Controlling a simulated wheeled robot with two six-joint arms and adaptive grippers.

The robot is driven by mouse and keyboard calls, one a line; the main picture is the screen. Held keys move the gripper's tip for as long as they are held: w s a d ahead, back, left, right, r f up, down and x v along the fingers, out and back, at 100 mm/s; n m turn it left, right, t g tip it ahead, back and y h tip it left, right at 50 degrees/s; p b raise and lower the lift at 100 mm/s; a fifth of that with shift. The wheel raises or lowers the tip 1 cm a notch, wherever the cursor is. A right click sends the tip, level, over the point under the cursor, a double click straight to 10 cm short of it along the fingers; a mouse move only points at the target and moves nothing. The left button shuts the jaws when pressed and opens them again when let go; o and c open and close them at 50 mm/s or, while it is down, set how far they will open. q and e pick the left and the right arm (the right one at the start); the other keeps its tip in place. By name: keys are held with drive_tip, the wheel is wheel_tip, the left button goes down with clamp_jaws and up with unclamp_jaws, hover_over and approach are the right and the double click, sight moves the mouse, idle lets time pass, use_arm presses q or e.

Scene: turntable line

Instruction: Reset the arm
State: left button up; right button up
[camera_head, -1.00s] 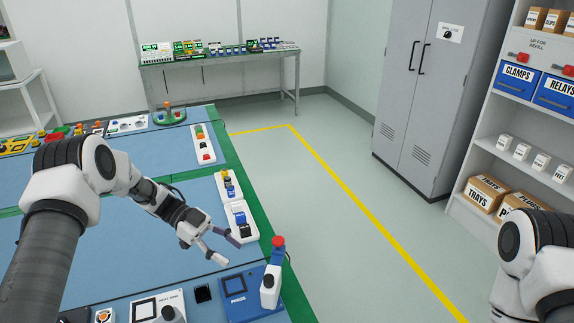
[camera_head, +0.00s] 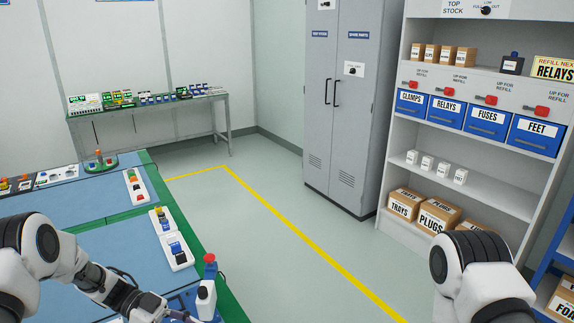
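My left arm comes in at the lower left over the blue-topped workbench (camera_head: 75,217). Its gripper (camera_head: 172,316) is at the bottom edge of the view, partly cut off, so its fingers do not show clearly. It is close to a white-and-blue device with a red knob (camera_head: 207,289) at the bench corner. My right arm shows only as a white and black joint at the lower right. My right gripper is out of view.
White trays with small parts (camera_head: 171,239) lie along the bench's green edge. A grey cabinet (camera_head: 345,110) and a shelf with blue bins (camera_head: 484,121) stand at the right. The floor with a yellow line (camera_head: 300,263) is clear.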

use_arm(q)
drive_tip(key=s+d+f+n+t+h, duration=0.25)
drive_tip(key=d+f+n+t, duration=0.3)
drive_tip(key=d+n, duration=0.45)
drive_tip(key=s+f+n+t+y, duration=0.4)
drive_tip(key=f+n+y, duration=0.1)
drive_tip(key=f+y, duration=0.15)
drive_tip(key=s+a+f+n+g+y, duration=0.2)
drive_tip(key=s+a+y, duration=0.2)
drive_tip(key=s, duration=0.6)
drive_tip(key=s+a+f+n+g+y, duration=0.3)
drive_tip(key=s+a+y, duration=0.2)
drive_tip(key=s+a, duration=0.4)
drive_tip(key=shift+s+a+f+y, duration=0.3)
drive_tip(key=shift+s+f, duration=0.05)
drive_tip(key=shift+s, duration=0.2)
drive_tip(key=shift+g, duration=0.25)
